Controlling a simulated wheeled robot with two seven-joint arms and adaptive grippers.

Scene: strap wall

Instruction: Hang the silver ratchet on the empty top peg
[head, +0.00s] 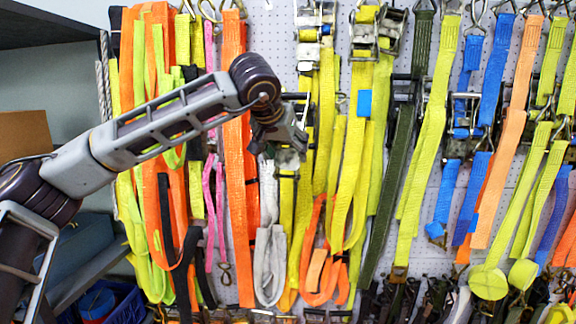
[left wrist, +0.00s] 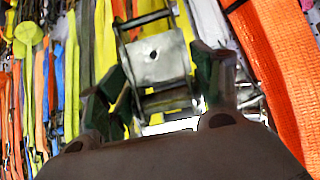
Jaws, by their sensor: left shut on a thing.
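My left gripper (head: 288,148) is in front of the strap wall, at the end of the arm reaching in from the left. In the left wrist view, its dark fingers (left wrist: 160,95) stand on either side of a silver ratchet (left wrist: 155,58), a metal frame with a flat plate, and are shut on it. In the head view the gripper mostly hides the held ratchet. A small bare stretch of pegboard (head: 272,45) shows above the gripper, between the orange strap and the upper ratchets. I cannot clearly make out the empty peg. My right gripper is not in view.
Straps hang close together on the pegboard. A wide orange strap (head: 234,200) hangs just left of the gripper and a white looped strap (head: 270,260) below it. Other ratchets (head: 365,35) hang at upper right. A dark shelf (head: 50,25) is at upper left.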

